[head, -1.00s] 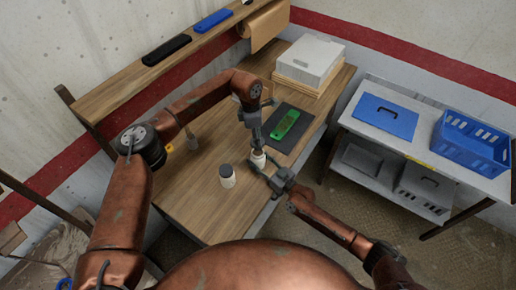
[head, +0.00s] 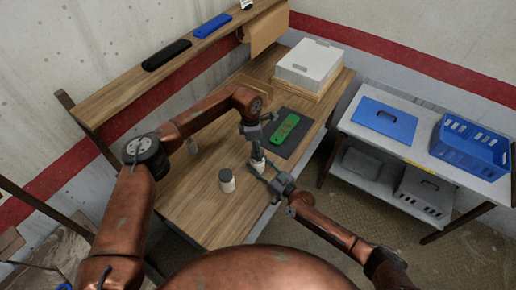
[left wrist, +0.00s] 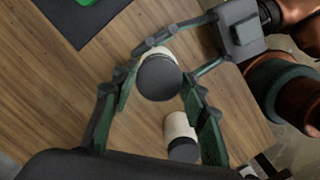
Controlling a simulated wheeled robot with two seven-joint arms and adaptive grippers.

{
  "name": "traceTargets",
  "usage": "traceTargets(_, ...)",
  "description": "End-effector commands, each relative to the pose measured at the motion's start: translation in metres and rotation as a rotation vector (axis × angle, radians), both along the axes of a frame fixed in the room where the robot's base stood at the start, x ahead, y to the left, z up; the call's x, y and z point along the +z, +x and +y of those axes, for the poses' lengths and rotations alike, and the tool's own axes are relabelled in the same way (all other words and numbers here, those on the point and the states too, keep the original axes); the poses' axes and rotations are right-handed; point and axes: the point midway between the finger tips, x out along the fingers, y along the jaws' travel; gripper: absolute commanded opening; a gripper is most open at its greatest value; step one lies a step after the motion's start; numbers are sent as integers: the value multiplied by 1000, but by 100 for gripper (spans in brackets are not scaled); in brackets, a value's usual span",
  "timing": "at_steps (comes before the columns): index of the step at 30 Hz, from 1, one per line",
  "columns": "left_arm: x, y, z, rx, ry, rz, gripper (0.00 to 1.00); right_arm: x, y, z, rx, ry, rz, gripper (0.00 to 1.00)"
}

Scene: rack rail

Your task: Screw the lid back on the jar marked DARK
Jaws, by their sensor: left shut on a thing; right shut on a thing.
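A white jar (head: 258,167) stands on the wooden bench near its front right edge. My right gripper (head: 262,171) is shut on its body from the right. My left gripper (head: 256,153) comes down from above and is shut on a dark round lid (left wrist: 160,78), which the left wrist view shows between its fingers, over the white jar (left wrist: 152,53). I cannot tell whether the lid is seated or tilted on the thread. A second white jar (head: 228,184) with a dark lid stands to the left, apart; it also shows in the left wrist view (left wrist: 178,126). No marking is readable.
A green item (head: 285,128) lies on a dark mat (head: 300,139) behind the jar. A pale crate (head: 310,63) stands at the back. A shelf (head: 120,93) runs along the wall. A side table at right holds a blue lid (head: 385,119) and blue basket (head: 470,148).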

Motion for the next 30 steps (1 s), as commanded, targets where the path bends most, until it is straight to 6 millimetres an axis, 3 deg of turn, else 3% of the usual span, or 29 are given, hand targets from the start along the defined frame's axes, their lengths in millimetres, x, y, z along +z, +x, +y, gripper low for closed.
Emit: traceTargets(30,-14,0,0,1,1,1,30,-1,0,0,0,-1,2,0)
